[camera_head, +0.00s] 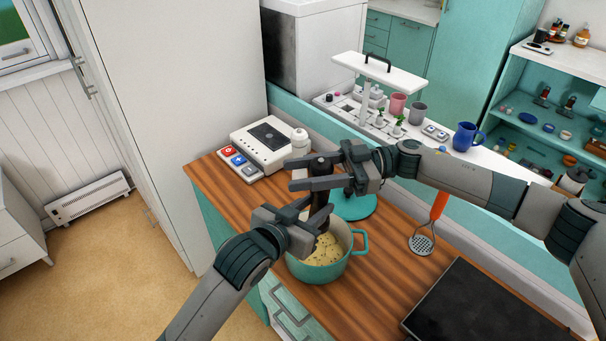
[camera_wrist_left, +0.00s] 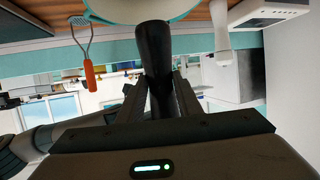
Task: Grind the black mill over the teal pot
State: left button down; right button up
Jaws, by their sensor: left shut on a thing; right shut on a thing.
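The black mill (camera_head: 321,184) stands roughly upright above the teal pot (camera_head: 318,272). My left gripper (camera_head: 316,214) is shut on the mill's lower body. My right gripper (camera_head: 305,172) is shut on its upper part, just above the left one. The left wrist view shows the mill (camera_wrist_left: 154,58) between the fingers of my left gripper (camera_wrist_left: 158,92), with the pot's rim (camera_wrist_left: 125,14) beyond its end. The pot holds pale yellow food with dark specks. The grippers and mill hide part of the pot's opening and the mill's lower end.
A teal lid (camera_head: 358,207) lies on the wooden counter (camera_head: 375,285) behind the pot. A white mill-like item (camera_head: 299,140) stands beside a white appliance (camera_head: 266,141). A masher with an orange handle (camera_head: 439,205) is at right, near a dark hob (camera_head: 480,310).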

jog(key=shift+w+d+m+t+h, duration=0.15)
jog(key=shift+w+m+t, duration=0.25)
jog(key=shift+m+t, duration=1.25)
jog(key=shift+w+a+m+t+h, duration=0.15)
jog(key=shift+w+m+t, duration=0.55)
jog(key=shift+t, duration=1.65)
jog(key=shift+w+d+m+t+h, duration=0.1)
jog(key=shift+w+m+t+h, duration=0.1)
jog(key=shift+m+t, duration=1.6)
jog(key=shift+n, duration=0.25)
jog(key=o, duration=1.1)
jog(key=shift+c, duration=0.2)
jog(key=shift+d, duration=0.15)
jog(key=v, duration=1.1)
jog(key=shift+s+d, duration=0.3)
jog(key=shift+s, duration=0.05)
jog(key=shift+f, duration=0.1)
